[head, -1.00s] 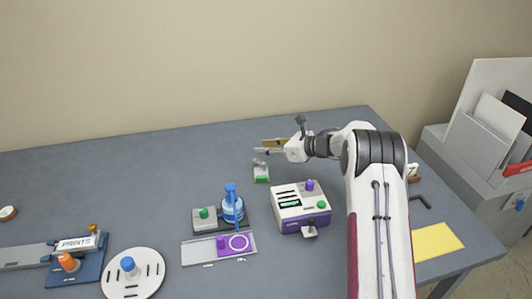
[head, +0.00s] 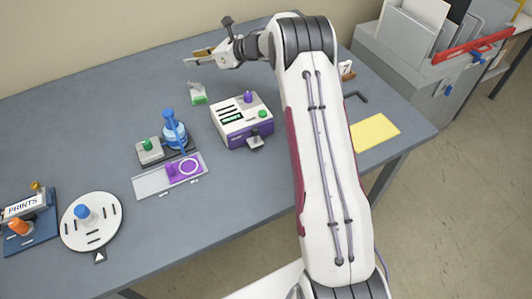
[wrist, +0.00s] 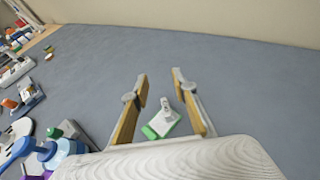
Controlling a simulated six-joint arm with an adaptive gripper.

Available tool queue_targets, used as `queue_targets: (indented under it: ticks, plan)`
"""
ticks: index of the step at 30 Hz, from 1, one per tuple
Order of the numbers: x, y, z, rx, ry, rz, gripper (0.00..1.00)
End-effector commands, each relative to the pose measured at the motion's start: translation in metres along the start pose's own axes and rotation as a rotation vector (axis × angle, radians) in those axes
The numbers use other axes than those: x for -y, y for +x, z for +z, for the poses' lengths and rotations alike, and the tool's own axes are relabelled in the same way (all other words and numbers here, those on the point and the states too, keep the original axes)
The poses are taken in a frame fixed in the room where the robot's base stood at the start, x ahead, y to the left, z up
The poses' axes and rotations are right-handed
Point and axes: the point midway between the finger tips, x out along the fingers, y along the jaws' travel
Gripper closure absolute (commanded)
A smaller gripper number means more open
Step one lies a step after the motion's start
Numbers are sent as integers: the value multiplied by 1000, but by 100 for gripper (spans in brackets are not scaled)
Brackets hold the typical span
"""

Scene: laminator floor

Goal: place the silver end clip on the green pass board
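A small silver-grey piece (head: 194,86), which looks like the end clip, stands on a small green-and-white board (head: 199,99), which looks like the green pass board. In the wrist view the silver piece (wrist: 165,104) rests on the white top of the board (wrist: 150,132), whose edge is green. My gripper (head: 191,58) is beyond and above the board in the head view. In the wrist view my gripper (wrist: 160,78) has its two tan-padded fingers well apart, with nothing between the pads. The board shows below and between the fingers, apart from them.
A white-and-purple machine (head: 242,119) stands right of the board. A yellow sheet (head: 376,132) lies right. The table behind the board is clear.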

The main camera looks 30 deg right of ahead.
Motion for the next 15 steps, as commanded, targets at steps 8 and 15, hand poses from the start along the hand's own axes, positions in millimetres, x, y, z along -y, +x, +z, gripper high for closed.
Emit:
queue_targets:
  ticks: [8, 15]
  plan:
    - [11, -29, 70, 59, 233, -173, 73]
    - [14, -66, 120, 137, 489, -323, 73]
